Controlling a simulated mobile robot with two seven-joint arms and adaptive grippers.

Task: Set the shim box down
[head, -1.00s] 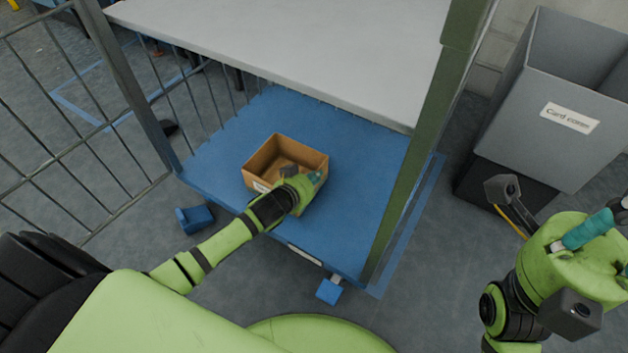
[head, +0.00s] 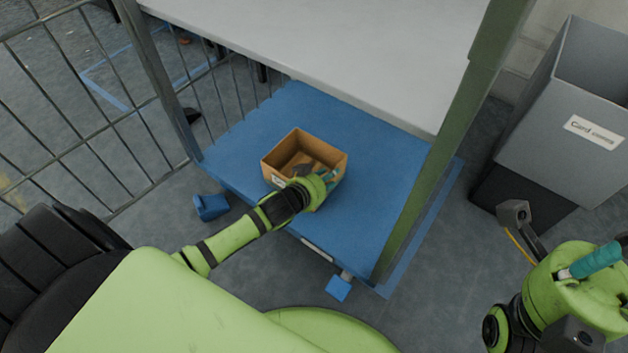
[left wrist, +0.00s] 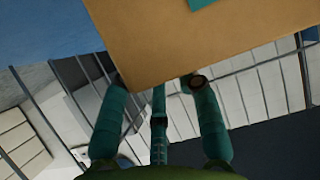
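The shim box (head: 281,166) is an open brown cardboard box with a small pale label. In the head view it is level over the blue deck (head: 235,145) of a cart; whether its base touches the deck is hidden. My left gripper (head: 328,178) is at the box's near right side, its teal fingers at the wall. In the left wrist view the cardboard (left wrist: 220,38) fills the top, and the teal fingers (left wrist: 158,90) meet its lower edge, with the wall between them. My right gripper (head: 592,262) is at the far right, away from the box, its fingers partly cut off.
A grey shelf (head: 340,50) overhangs the back of the deck, with a green post (head: 450,145) at right. A wire mesh side (head: 75,110) stands at left. A grey bin (head: 560,125) labelled for card cores stands at right. The deck around the box is bare.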

